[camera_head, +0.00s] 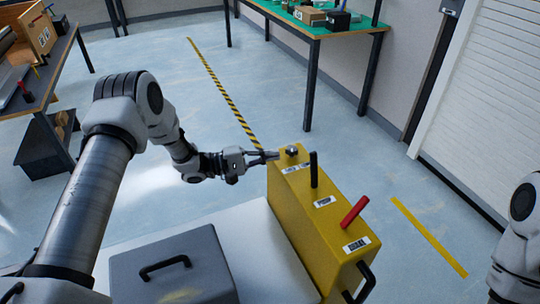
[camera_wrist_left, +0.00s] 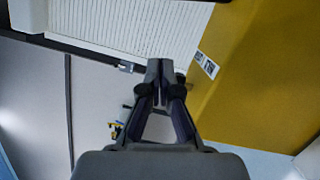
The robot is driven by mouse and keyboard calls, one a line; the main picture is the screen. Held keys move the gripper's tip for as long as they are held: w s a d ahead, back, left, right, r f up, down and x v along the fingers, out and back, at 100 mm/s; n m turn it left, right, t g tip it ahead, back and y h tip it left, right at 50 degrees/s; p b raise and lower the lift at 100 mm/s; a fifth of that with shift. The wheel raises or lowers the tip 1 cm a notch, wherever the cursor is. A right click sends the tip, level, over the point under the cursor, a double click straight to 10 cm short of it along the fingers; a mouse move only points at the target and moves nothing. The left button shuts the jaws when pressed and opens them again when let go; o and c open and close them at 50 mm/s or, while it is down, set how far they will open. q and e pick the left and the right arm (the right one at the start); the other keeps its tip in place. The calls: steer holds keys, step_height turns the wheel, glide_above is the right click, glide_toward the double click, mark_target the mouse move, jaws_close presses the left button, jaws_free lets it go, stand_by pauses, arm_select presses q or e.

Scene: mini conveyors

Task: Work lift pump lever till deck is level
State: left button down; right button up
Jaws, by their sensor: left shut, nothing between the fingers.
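A yellow box-shaped unit (camera_head: 300,222) stands on a pale surface, with several controls on its top. A silver knob (camera_head: 292,150) is at its far end, an upright black lever (camera_head: 314,170) in the middle, and a tilted red lever (camera_head: 354,213) at the near end. Labels sit beside them, too small to read. My left gripper (camera_head: 272,156) is shut and empty at the far left edge of the unit, close to the knob; I cannot tell whether it touches. In the left wrist view the shut fingers (camera_wrist_left: 161,82) are left of the yellow side (camera_wrist_left: 255,85). No deck is identifiable.
A grey case (camera_head: 175,268) with a black handle lies left of the unit. A green-topped table (camera_head: 345,27) stands at the back, and a cluttered bench (camera_head: 40,80) at the left. The floor behind the unit is clear. A white shutter (camera_head: 490,90) is at right.

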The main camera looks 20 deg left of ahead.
mark_target(314, 170)
arm_select(q)
steer(key=x, duration=0.6)
steer(key=shift+d, duration=0.1)
steer(key=s+d+p, duration=0.1)
steer(key=s+d+r, duration=0.1)
steer(key=shift+d+p, duration=0.4)
steer(key=shift+s+d, duration=0.2)
steer(key=shift+s, duration=0.1)
steer(key=shift+w+f, duration=0.1)
